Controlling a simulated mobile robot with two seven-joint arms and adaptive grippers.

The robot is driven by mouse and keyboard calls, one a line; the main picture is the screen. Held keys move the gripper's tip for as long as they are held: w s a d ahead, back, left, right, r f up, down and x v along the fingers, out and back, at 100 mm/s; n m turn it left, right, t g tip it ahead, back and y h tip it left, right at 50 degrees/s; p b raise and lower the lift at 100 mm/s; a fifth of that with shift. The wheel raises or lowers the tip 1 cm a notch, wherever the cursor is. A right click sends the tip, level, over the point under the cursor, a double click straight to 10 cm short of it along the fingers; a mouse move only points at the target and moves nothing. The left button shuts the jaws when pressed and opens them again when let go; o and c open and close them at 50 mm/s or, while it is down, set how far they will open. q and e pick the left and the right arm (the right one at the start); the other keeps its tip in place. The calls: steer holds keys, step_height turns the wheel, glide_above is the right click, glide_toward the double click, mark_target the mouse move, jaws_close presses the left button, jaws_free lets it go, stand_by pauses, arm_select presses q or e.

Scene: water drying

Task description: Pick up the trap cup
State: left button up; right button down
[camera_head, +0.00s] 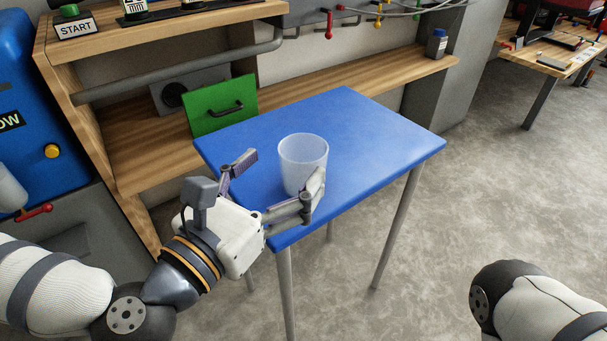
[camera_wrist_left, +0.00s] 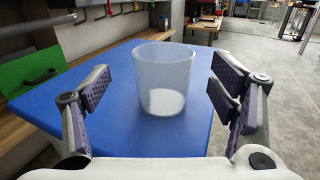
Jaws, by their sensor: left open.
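The trap cup (camera_head: 302,160) is a frosted, see-through cup standing upright on the blue table (camera_head: 390,135). In the left wrist view (camera_wrist_left: 160,105) there is a gap on both sides of the cup. My right gripper is out of view; only part of my right arm shows.
A green panel with a black handle (camera_head: 221,106) stands at the table's back left edge, by a wooden bench (camera_head: 145,160). A small dark bottle (camera_head: 436,43) stands on the wooden shelf. The rest of the blue tabletop is clear. Open floor lies to the right.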

mark_target(314, 142)
arm_select(q)
steer(key=x, duration=0.6)
steer(key=shift+s+d+b, duration=0.15)
steer(key=shift+s+b, duration=0.05)
steer(key=shift+b, duration=0.15)
steer(key=c, duration=1.1)
steer(key=shift+c, duration=0.2)
